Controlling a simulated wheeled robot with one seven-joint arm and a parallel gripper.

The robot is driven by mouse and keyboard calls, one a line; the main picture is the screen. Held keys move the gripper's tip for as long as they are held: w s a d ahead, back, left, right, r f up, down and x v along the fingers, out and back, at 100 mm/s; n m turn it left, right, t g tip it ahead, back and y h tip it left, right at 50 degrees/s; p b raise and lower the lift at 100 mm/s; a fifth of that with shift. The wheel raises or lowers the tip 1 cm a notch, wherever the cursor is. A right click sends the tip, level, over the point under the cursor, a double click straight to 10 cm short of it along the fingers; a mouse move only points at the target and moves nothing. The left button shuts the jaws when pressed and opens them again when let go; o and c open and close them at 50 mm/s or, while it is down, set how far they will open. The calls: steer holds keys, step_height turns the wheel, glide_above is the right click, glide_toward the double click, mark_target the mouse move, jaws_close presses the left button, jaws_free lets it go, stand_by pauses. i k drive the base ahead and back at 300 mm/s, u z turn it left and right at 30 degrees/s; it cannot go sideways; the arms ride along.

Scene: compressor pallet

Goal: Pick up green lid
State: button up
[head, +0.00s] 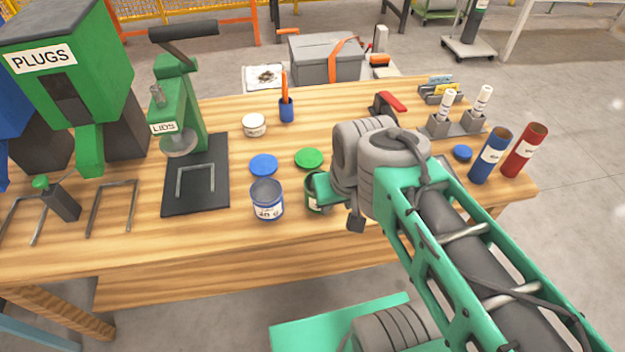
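The green lid (309,158) lies flat on the wooden table, near the middle, just left of my arm. A green can (314,192) stands in front of it, partly hidden behind my arm's end. A blue lid (263,165) lies to the left of the green lid, and an open blue can (267,199) stands in front of that. My arm reaches in from the lower right, and its end is over the table beside the green can. The fingers of my gripper are hidden behind the wrist, so I cannot see whether they are open or shut.
A green press labelled LIDS (180,110) stands on a dark mat (205,200) at left. Behind the lids are a white jar (254,125) and a blue holder (286,110). Blue (490,157) and red (525,150) tubes stand at right. Table around the green lid is mostly clear.

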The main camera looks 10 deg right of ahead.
mark_target(307, 158)
steer(key=k, duration=0.85)
steer(key=u, duration=0.8)
steer(key=i, duration=1.5)
steer(key=z, duration=0.35)
